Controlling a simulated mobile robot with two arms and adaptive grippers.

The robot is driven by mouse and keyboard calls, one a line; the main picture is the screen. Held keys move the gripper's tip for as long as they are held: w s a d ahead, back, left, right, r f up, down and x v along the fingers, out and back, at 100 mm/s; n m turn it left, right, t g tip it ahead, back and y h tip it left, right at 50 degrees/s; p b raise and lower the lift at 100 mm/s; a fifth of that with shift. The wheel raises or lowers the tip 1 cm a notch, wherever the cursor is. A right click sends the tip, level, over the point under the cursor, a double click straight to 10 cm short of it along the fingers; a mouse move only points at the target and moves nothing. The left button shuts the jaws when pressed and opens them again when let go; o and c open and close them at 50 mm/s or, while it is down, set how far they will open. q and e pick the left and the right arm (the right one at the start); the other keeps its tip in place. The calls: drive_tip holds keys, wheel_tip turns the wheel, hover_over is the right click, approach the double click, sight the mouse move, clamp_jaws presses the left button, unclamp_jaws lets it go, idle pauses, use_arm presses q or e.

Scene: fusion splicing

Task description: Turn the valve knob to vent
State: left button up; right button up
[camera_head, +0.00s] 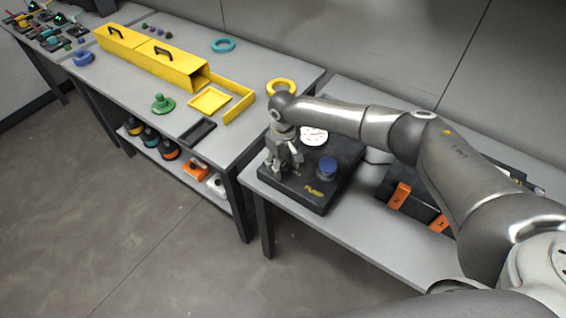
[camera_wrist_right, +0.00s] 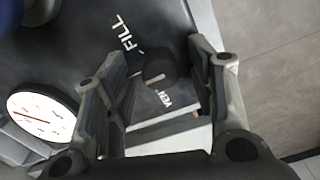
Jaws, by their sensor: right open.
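The valve knob (camera_wrist_right: 158,72) is a small dark knob on a black panel, between the labels FILL (camera_wrist_right: 121,33) and VENT (camera_wrist_right: 165,98) in the right wrist view. I cannot tell which label it points to. My right gripper (camera_wrist_right: 160,62) is open, with one finger on each side of the knob and no clear contact. In the head view my right gripper (camera_head: 284,167) points down over the left part of the black unit (camera_head: 306,198) and hides the knob there. My left gripper is not in view.
A white dial gauge (camera_head: 313,136) and a blue round part (camera_head: 327,168) are on the black unit, close to my gripper. Orange-handled items (camera_head: 399,195) lie to the right.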

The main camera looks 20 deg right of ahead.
drive_tip(key=shift+f, duration=0.15)
drive_tip(key=c, duration=1.1)
drive_tip(key=shift+o, duration=0.2)
drive_tip(key=shift+n, duration=0.3)
drive_tip(key=n, duration=0.5)
drive_tip(key=shift+n, duration=0.3)
drive_tip(key=n, duration=0.5)
drive_tip(key=shift+n+b, duration=0.3)
drive_tip(key=o, duration=1.1)
drive_tip(key=shift+c, duration=0.2)
